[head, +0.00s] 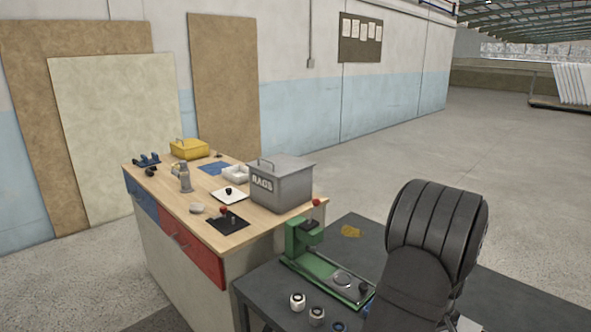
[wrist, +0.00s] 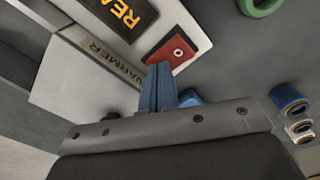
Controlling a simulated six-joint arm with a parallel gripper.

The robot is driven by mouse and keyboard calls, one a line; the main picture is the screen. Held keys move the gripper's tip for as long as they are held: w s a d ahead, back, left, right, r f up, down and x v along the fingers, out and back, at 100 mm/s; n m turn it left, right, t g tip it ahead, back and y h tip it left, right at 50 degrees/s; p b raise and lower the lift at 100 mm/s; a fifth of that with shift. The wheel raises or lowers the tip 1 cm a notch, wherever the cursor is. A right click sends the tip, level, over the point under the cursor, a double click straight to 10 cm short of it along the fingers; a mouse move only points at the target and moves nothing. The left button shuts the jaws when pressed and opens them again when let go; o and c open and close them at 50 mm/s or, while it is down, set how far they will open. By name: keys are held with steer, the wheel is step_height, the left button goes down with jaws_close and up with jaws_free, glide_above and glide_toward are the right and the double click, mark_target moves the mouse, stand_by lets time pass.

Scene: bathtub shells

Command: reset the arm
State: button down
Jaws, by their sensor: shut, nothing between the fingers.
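My gripper (wrist: 158,80) shows in the wrist view as two blue fingers pressed together, with nothing between them. Whether the fingers touch anything cannot be told. In the head view my dark arm covers the lower right, and the gripper itself is hidden.
A green fixture (head: 303,240) and several small round parts stand on the dark table (head: 262,288) beside my arm. A grey RAGS bin (head: 290,188) stands on the wooden bench (head: 262,226). A light box marked WARMER (wrist: 75,80) lies left in the wrist view.

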steer(key=s+a+r+n, duration=0.1)
steer(key=r+n, duration=0.1)
steer(key=r, duration=0.9)
steer(key=s+a+r+n+t+h, duration=0.1)
steer(key=s+a+r+n, duration=0.1)
steer(key=r, duration=0.9)
steer(key=shift+s+a+n, duration=0.2)
steer(key=shift+n, duration=0.6)
steer(key=shift+f, duration=0.1)
steer(key=w+d+f+m, duration=0.1)
steer(key=f+m, duration=0.1)
steer(key=f, duration=0.3)
steer(key=w+d+f+m, duration=0.1)
steer(key=f, duration=0.5)
steer(key=w+d+f+m+g+y, duration=0.1)
steer(key=f+m, duration=0.1)
steer(key=f, duration=0.3)
steer(key=shift+w+d+f+m, duration=0.15)
steer(key=shift+f+m, duration=0.1)
steer(key=shift+m, duration=0.05)
steer(key=shift+f, duration=0.65)
steer(key=shift+r, duration=0.15)
